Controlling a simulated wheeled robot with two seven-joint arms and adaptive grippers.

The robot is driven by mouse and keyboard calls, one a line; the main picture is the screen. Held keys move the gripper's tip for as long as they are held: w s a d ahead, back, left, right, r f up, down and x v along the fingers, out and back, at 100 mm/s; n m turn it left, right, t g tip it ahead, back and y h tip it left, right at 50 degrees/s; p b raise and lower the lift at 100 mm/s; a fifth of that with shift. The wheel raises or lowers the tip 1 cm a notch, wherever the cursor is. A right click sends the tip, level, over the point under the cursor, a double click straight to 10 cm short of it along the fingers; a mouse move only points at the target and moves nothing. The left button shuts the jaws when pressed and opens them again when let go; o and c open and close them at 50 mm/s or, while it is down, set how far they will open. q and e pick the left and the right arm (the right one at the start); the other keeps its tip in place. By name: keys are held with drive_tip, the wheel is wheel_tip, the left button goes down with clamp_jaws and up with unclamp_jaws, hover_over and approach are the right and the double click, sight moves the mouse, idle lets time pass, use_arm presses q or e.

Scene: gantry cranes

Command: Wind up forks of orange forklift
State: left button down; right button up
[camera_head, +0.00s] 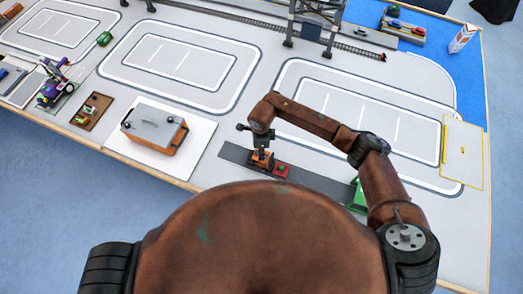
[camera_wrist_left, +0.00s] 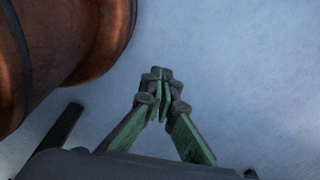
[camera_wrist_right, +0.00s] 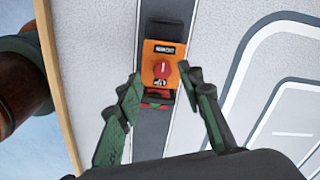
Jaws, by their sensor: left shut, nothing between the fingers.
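The orange forklift (camera_head: 262,158) stands on a dark grey strip near the table's front edge. In the right wrist view its orange top (camera_wrist_right: 150,52) carries a dark label and a round red knob (camera_wrist_right: 162,69) with a white line. My right gripper (camera_head: 262,140) is above the forklift. In the right wrist view its fingers (camera_wrist_right: 160,88) are open, one on each side of the knob's end, with nothing visibly gripped. The forks cannot be made out. My left gripper (camera_wrist_left: 160,92) is shut and empty over the blue floor, away from the table.
A green object (camera_head: 357,196) is partly behind my right arm. A grey-and-orange case (camera_head: 153,128) stands to the left. Rail track (camera_head: 230,17) and gantry legs (camera_head: 290,28) are at the back.

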drive_tip(key=shift+w+f, duration=0.35)
drive_tip(key=shift+f, duration=0.8)
drive_tip(key=shift+s+f, duration=0.1)
drive_tip(key=shift+s, duration=0.15)
drive_tip(key=shift+w, duration=0.2)
drive_tip(key=shift+c, duration=0.7)
drive_tip(key=shift+s, duration=0.1)
drive_tip(key=c, duration=0.6)
use_arm(q)
drive_tip(key=shift+w+r, duration=0.2)
drive_tip(key=shift+w, duration=0.4)
use_arm(e)
clamp_jaws()
